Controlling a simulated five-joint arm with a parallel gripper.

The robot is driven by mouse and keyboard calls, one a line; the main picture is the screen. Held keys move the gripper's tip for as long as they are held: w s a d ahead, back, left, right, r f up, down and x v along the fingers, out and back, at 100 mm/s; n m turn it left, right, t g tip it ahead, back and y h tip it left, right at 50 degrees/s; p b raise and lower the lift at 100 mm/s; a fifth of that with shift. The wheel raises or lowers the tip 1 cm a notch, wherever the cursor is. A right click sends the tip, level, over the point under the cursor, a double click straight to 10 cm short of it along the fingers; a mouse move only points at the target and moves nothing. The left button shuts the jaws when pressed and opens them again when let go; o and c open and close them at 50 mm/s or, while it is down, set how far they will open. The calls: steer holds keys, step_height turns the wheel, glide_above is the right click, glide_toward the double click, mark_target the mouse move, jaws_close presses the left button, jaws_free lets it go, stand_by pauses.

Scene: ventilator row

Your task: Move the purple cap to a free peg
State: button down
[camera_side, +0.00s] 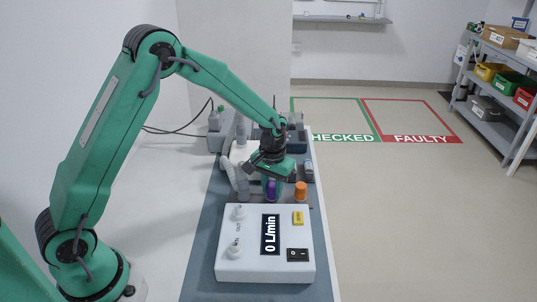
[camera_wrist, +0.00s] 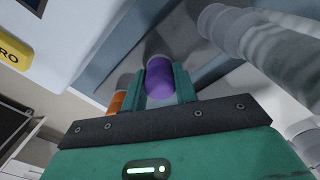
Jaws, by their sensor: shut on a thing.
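The purple cap (camera_side: 271,190) is behind the white meter box, near the middle of the bench strip. My gripper (camera_side: 272,183) points down over it and is shut on it. In the wrist view the purple cap (camera_wrist: 160,82) sits between the two green fingers (camera_wrist: 162,90), touching both. I cannot tell whether it is on a peg or lifted clear. An orange cap (camera_side: 300,190) stands just to the right, and it also shows in the wrist view (camera_wrist: 117,102). I cannot make out any bare peg; my gripper hides part of that area.
The white meter box (camera_side: 290,222), reading 0 L/min, stands in front with two upright ports on its left. A grey hose (camera_side: 229,174) lies close to the left of my gripper, large in the wrist view (camera_wrist: 260,45). More equipment stands behind.

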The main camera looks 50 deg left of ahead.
mark_target(272, 185)
stand_by(0.4)
steer(key=c, duration=1)
jaws_free()
steer(key=shift+r, duration=0.1)
steer(key=shift+r, duration=3.75)
steer(key=shift+r, duration=0.1)
